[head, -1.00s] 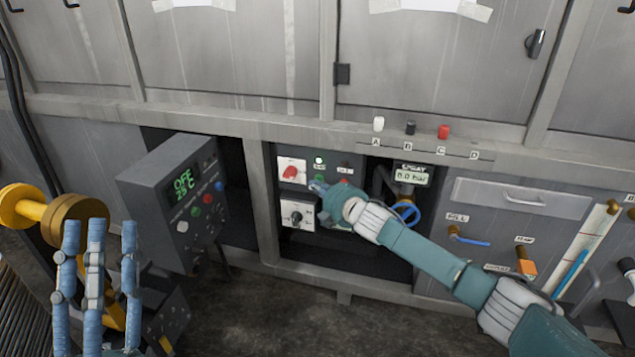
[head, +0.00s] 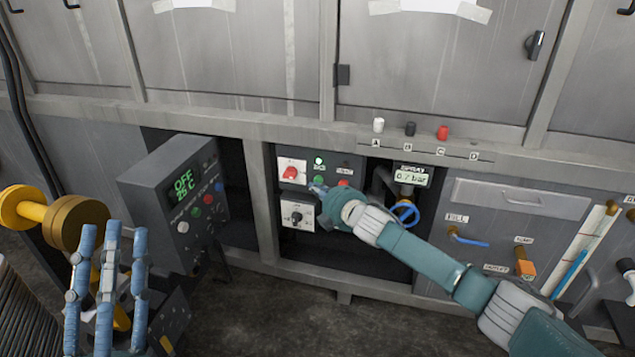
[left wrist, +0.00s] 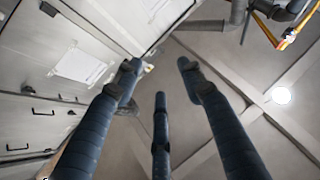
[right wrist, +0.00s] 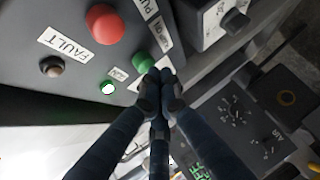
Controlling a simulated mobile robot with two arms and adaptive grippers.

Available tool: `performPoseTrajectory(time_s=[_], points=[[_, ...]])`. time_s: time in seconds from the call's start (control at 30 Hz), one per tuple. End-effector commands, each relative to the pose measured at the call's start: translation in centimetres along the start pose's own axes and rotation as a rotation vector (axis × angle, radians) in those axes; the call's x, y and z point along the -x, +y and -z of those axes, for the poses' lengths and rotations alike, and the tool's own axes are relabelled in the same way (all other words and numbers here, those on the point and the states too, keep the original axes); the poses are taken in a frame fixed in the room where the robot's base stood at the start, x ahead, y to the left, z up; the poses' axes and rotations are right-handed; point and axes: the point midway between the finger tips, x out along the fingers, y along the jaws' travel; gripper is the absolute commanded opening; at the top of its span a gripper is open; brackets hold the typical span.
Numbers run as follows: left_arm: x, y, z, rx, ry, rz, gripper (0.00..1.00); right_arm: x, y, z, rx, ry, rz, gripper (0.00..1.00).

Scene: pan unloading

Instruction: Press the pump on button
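The pump panel (head: 330,163) is dark, left of the spray gauge. In the right wrist view a green button (right wrist: 145,65) sits right by my right gripper's (right wrist: 160,82) fingertips, which partly cover it; I cannot tell whether they touch it. A label starting "PU" (right wrist: 148,8) is partly cut off. A lit green lamp (right wrist: 107,87) is beside it; it also shows in the head view (head: 318,160). My right gripper (head: 317,188) has its fingers together and empty. My left gripper (head: 112,232) is open and empty at lower left.
A red button (right wrist: 104,24) and a FAULT lamp (right wrist: 53,67) share the panel. A white rotary switch box (head: 297,215) is just below. The spray gauge (head: 410,177) reads 0.7 bar, above a blue valve wheel (head: 405,212). A control box (head: 180,200) reads OFF at left.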

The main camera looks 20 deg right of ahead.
Motion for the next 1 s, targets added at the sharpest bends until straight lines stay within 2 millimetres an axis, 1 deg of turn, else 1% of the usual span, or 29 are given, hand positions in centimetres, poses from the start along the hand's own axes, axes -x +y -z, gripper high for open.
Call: performPoseTrajectory(time_s=[0.43, 0.63, 0.93, 1.0], points=[[0.1, -0.2, -2.7, -0.004, -0.119, 0.004, 0.40, 0.6, -0.2, 0.6, -0.001, 0.001, -0.001, 0.00], [0.2, -0.3, -3.2, -0.006, -0.140, 0.005, 0.40, 0.7, -0.2, 0.7, -0.001, 0.001, -0.001, 0.00], [0.1, -0.3, -3.1, -0.006, -0.140, 0.005, 0.40, 0.8, -0.2, 0.8, -0.001, 0.001, -0.001, 0.00], [0.1, -0.4, -3.5, -0.009, -0.163, 0.005, 0.40, 1.0, -0.3, 1.0, -0.002, 0.003, 0.000, 0.00]])
